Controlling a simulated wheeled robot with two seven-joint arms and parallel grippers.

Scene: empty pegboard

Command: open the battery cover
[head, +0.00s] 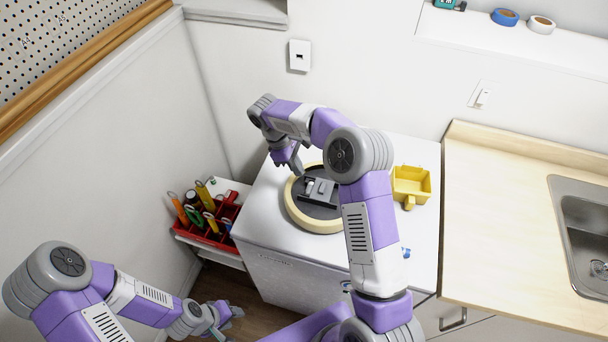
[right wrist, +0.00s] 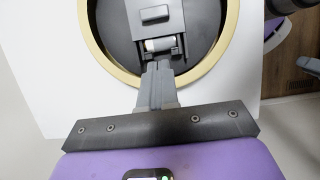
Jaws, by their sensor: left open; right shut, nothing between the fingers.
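A dark grey battery device (head: 320,202) lies on a round black turntable with a cream rim (head: 316,226). Its battery cover (right wrist: 155,14), a grey plate with a raised block, sits beyond an open part of the compartment. A pale cylindrical battery (right wrist: 160,45) shows in that opening. My right gripper (right wrist: 157,66) is shut and empty, its tips at the near edge of the opening; I cannot tell whether they touch. It also shows in the head view (head: 297,168), left of the device. My left gripper (head: 228,313) is open and empty, low over the floor.
A yellow bin (head: 411,183) stands right of the turntable on the white cabinet (head: 262,228). A red tray (head: 213,225) with several tools stands to the left. A wooden counter with a sink (head: 585,215) is at the right. My right arm hides part of the cabinet top.

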